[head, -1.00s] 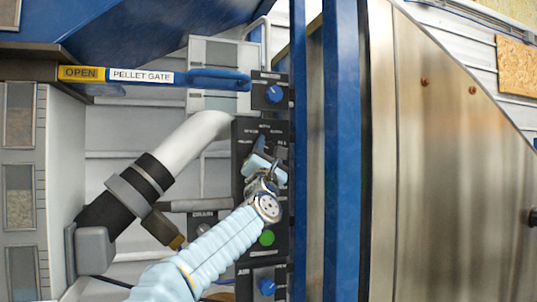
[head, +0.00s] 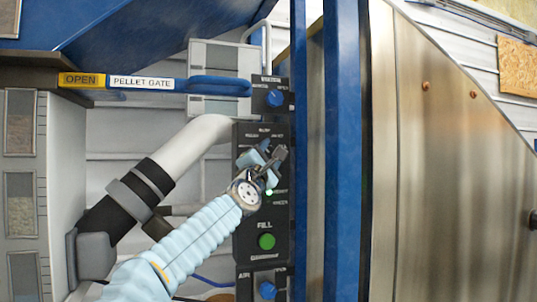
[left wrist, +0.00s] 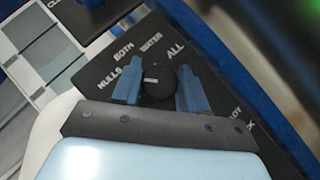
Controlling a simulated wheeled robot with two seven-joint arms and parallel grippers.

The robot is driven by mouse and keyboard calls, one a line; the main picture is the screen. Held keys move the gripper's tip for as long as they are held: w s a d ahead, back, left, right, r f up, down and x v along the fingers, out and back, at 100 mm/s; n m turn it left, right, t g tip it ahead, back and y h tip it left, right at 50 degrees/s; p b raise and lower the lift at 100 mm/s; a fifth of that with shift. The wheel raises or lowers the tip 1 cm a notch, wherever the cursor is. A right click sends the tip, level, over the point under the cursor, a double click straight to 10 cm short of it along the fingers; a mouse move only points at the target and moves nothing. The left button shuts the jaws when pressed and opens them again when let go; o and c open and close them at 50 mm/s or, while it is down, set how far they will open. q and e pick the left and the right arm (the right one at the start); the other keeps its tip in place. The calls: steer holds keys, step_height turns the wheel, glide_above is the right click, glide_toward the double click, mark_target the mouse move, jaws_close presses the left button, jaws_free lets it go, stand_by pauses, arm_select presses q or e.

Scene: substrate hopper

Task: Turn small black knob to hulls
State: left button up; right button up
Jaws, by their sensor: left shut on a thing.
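The small black knob (left wrist: 158,86) with a white mark is on a dark control panel (left wrist: 95,75). The labels HULLS (left wrist: 107,78), BOTH, WATER and ALL fan around it from left to right. Its white mark lies on its upper left face; I cannot tell exactly which label it points to. My left gripper (left wrist: 159,88) has one blue finger on each side of the knob and is shut on it. In the head view my left gripper (head: 262,160) covers the knob on the upper part of the panel. My right gripper is not in view.
A green FILL button (head: 266,241) is below the gripper. Blue knobs sit above (head: 274,98) and below (head: 267,289) on neighbouring plates. A blue PELLET GATE handle (head: 218,86) runs above.

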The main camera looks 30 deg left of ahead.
arm_select(q)
steer(key=o, duration=1)
steer(key=shift+s+f, duration=0.15)
steer(key=shift+s, duration=0.05)
steer(key=b+v, duration=0.4)
steer(key=v, duration=0.9)
steer(key=shift+s+d+b, duration=0.1)
steer(key=shift+d+b, duration=0.1)
steer(key=shift+b, duration=0.2)
